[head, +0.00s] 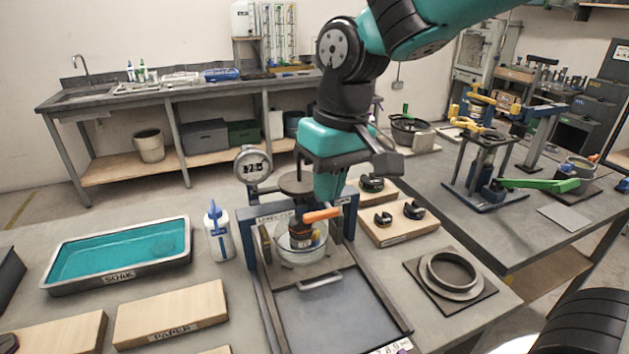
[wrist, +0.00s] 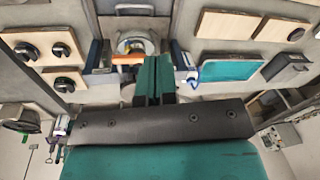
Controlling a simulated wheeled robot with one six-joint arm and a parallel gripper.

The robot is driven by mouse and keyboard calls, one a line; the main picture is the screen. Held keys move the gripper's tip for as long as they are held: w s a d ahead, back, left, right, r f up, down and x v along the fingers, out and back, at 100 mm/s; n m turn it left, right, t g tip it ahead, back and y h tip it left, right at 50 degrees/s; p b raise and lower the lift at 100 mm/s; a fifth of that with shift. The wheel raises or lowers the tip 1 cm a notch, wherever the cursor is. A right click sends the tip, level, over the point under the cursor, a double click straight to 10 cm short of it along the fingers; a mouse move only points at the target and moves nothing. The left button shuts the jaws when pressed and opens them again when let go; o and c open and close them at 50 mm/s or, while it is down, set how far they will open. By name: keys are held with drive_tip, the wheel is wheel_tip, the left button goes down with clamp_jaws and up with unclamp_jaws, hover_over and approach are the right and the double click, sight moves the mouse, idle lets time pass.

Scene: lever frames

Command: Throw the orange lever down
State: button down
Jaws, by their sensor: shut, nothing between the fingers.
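The orange lever (head: 322,215) sticks out to the right, slightly raised, in the frame of a small press on the near bench. The orange piece also shows in the wrist view (wrist: 127,59), just left of my fingertips. My gripper (head: 329,196) points down over the press, close above and behind the lever in the head view. In the wrist view my teal fingers (wrist: 154,60) are together with nothing between them. I cannot tell whether they touch the lever. A clear bowl (head: 301,244) stands under the press; my gripper hides part of the frame.
A round gauge (head: 253,166) stands left of the press, beside a white bottle (head: 219,232). A teal soak tray (head: 118,256) lies further left. Wooden boards with black parts (head: 398,228) lie right. A ring (head: 449,274) sits front right. A green-handled device (head: 540,184) stands on the right bench.

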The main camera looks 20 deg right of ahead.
sight(316, 213)
drive_tip(key=w+d+r+m+h+p, duration=0.1)
drive_tip(key=w+d+r+m+p, duration=0.1)
drive_tip(key=w, duration=0.8)
drive_tip(key=shift+r+m+h+p, duration=0.3)
drive_tip(key=shift+r+m+p, duration=0.15)
drive_tip(key=shift+r+m, duration=0.2)
drive_tip(key=shift+w+f, duration=0.1)
wheel_tip(316, 213, down, 14)
drive_tip(key=p, duration=0.4)
